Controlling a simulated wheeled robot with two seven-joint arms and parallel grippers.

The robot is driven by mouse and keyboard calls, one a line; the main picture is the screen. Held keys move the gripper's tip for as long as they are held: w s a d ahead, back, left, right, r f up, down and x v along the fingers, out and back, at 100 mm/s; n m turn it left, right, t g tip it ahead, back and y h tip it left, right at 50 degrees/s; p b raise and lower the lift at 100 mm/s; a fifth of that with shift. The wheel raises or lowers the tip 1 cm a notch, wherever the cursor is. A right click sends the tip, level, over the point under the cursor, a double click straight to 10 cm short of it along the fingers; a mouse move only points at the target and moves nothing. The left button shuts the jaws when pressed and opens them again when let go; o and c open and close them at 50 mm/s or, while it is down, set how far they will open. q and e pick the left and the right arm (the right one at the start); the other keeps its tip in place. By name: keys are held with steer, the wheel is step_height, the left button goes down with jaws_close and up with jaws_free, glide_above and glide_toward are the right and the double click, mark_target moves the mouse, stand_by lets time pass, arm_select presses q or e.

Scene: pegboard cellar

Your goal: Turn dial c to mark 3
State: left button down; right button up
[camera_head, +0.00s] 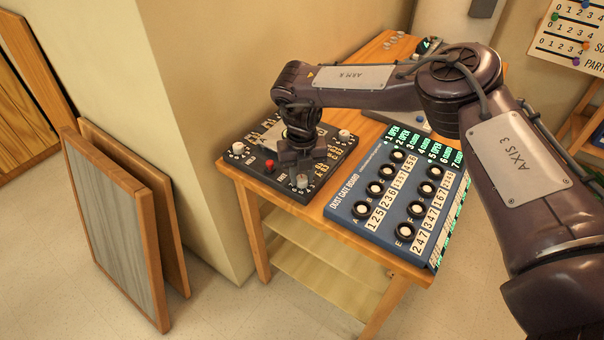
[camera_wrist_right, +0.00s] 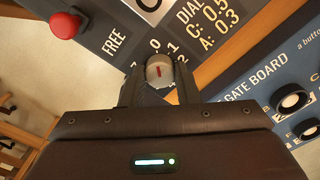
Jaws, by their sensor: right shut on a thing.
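The dark dial board (camera_head: 250,178) lies at the left end of the table, with pale knobs and a red button (camera_head: 269,165). My right gripper (camera_head: 302,167) reaches down over its front part, at a pale knob (camera_head: 302,181). In the right wrist view my right gripper (camera_wrist_right: 159,84) is shut on this grey-white dial knob (camera_wrist_right: 160,67), one finger on each side. The knob's red line points up, roughly at the printed 0; 1 and 2 follow clockwise. Further marks and the dial's letter are hidden or unclear. My left gripper is not in view.
The blue dust gate board (camera_head: 340,205), with several black-ringed knobs, lies just right of the dial board. The red button also shows in the wrist view (camera_wrist_right: 65,25). A wall corner (camera_head: 200,130) stands left of the table. Framed panels (camera_head: 115,230) lean nearby.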

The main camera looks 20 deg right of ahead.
steer(key=shift+m, duration=0.3)
steer(key=m+p, duration=0.1)
steer(key=m, duration=0.5)
steer(key=m+p, duration=0.2)
steer(key=m, duration=0.4)
steer(key=shift+r, duration=0.1)
steer(key=m+p, duration=0.2)
steer(key=m, duration=0.3)
steer(key=shift+r+p, duration=0.1)
steer(key=shift+p, duration=0.25)
steer(key=m+p, duration=0.2)
steer(key=m, duration=0.2)
steer(key=shift+m+p, duration=0.7)
steer(key=shift+m, duration=0.3)
steer(key=shift+w, duration=0.1)
steer(key=o, duration=1)
steer(key=shift+c, duration=0.2)
